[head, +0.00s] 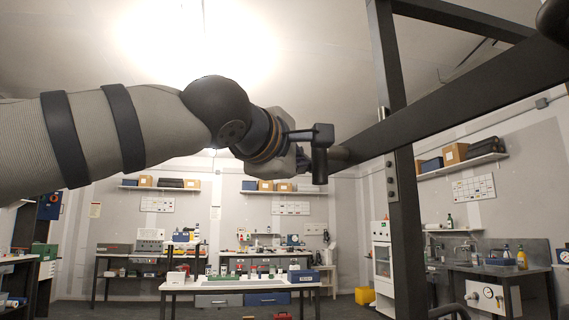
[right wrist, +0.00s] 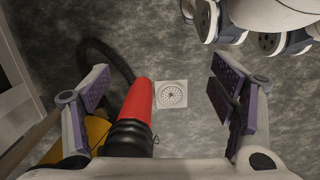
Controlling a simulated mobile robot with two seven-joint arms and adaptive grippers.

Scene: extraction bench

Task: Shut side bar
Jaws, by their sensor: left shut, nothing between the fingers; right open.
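The side bar (head: 455,102) is a long dark beam in the head view. It runs from the upper right, across a dark upright post (head: 404,215), to an end at the centre. Metal hinge-like plates show on the post near the crossing. My left gripper (head: 320,155) is shut and empty, at the bar's left end. I cannot tell whether it touches the bar. My right gripper (right wrist: 160,92) is open in the right wrist view, its purple-padded fingers wide apart above the floor. The bar is not seen in that view.
A red and black hose-like object (right wrist: 138,105) lies below my right gripper, beside a floor drain (right wrist: 171,95). A white-topped bench (head: 240,285) with bottles and drawers stands beyond. A yellow bin (head: 365,296) sits right of it. A sink counter (head: 495,268) is at right.

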